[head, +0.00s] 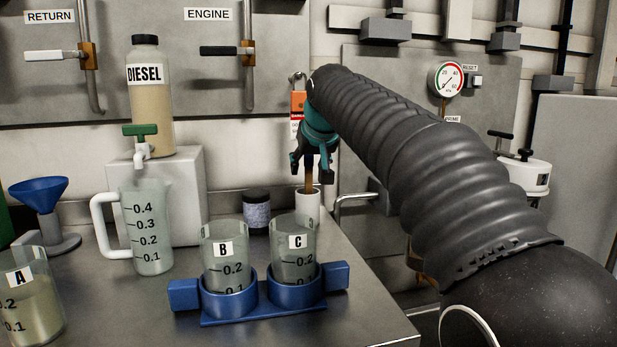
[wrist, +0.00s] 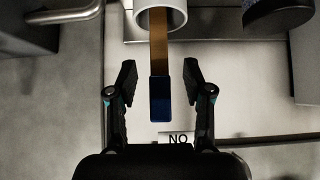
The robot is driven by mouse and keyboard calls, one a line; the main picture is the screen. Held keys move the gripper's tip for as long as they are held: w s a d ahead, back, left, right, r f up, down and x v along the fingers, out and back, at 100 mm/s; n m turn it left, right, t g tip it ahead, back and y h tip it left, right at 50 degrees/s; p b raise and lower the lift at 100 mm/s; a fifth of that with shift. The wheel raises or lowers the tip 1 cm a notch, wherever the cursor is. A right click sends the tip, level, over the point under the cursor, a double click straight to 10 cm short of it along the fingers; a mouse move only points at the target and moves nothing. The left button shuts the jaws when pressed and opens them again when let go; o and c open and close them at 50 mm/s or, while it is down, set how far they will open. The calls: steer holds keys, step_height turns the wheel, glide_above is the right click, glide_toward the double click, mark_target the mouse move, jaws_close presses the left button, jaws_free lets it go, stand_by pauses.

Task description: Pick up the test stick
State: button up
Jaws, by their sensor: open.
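The test stick (wrist: 160,98) has a brown strip and a dark blue end. It stands in a white cylindrical holder (head: 308,206) near the table's back right, with its brown part (head: 309,180) showing above the rim. In the wrist view the holder's rim (wrist: 142,20) is at the top. My gripper (head: 314,170) is open above the holder. In the wrist view my gripper (wrist: 159,82) has one finger on each side of the stick's blue end, with a gap on both sides. The stick's lower part is hidden inside the holder.
Beakers B (head: 224,257) and C (head: 294,250) stand in a blue rack (head: 262,312) in front of the holder. A dark-lidded jar (head: 257,212) is to its left. A jug (head: 150,235), diesel bottle (head: 151,100) and beaker A (head: 31,300) stand further left. A pipe (head: 355,197) is at right.

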mark_target(309, 173)
steer(key=c, duration=1)
steer(key=shift+o, duration=0.2)
steer(key=shift+r, duration=0.1)
steer(key=shift+r+p, duration=0.3)
steer(key=shift+p, duration=0.15)
steer(key=shift+f+b, duration=0.25)
steer(key=shift+b, duration=0.1)
steer(key=b, duration=0.2)
steer(key=shift+s+d+f+t+b, duration=0.1)
steer(key=shift+s+f+t+b, duration=0.1)
steer(key=shift+s+t+b, duration=0.2)
steer(key=s+t+b, duration=0.1)
steer(key=b, duration=0.2)
steer(key=s+t+y+b, duration=0.1)
steer(key=b, duration=0.2)
steer(key=shift+d+f+b, duration=0.1)
steer(key=shift+d+b, duration=0.2)
steer(key=shift+b, duration=0.05)
steer(key=shift+s+t, duration=0.1)
steer(key=shift+t, duration=0.2)
